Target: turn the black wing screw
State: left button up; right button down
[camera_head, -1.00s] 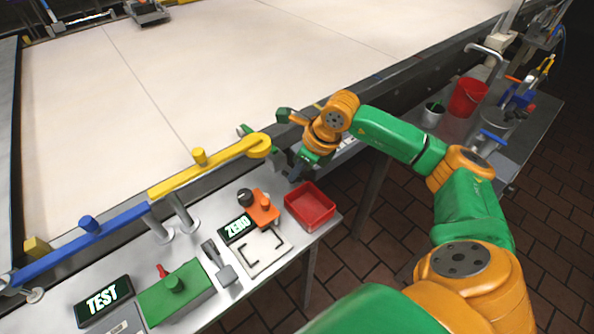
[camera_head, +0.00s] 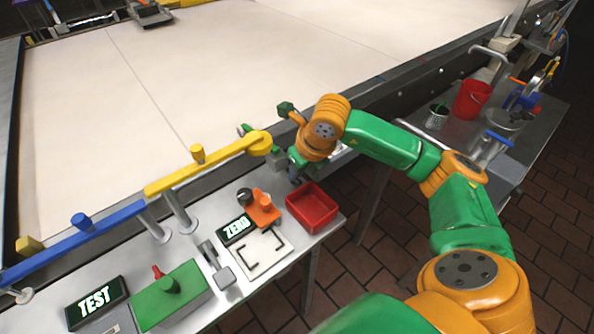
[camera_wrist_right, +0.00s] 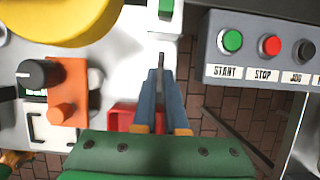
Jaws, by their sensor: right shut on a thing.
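My right gripper (camera_head: 295,177) points down beside the end of the yellow bar (camera_head: 205,170), behind the red bin (camera_head: 311,207). The wrist and arm hide most of its fingers in the head view. In the right wrist view the blue-grey fingers of the gripper (camera_wrist_right: 161,76) are close together. A thin dark piece, which looks like a wing of the black wing screw (camera_wrist_right: 162,62), stands between their tips. The rest of the screw is hidden, so its angle is hard to tell. My left gripper is not in view.
A button panel (camera_wrist_right: 265,50) is right of my fingers in the wrist view. A green box (camera_head: 172,294) stands at the front left.

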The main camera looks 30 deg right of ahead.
jog(key=c, duration=1)
grip_release()
jog(key=shift+o, duration=0.2)
jog(key=v, duration=0.7)
jog(key=shift+b, duration=0.45)
jog(key=shift+r, duration=0.15)
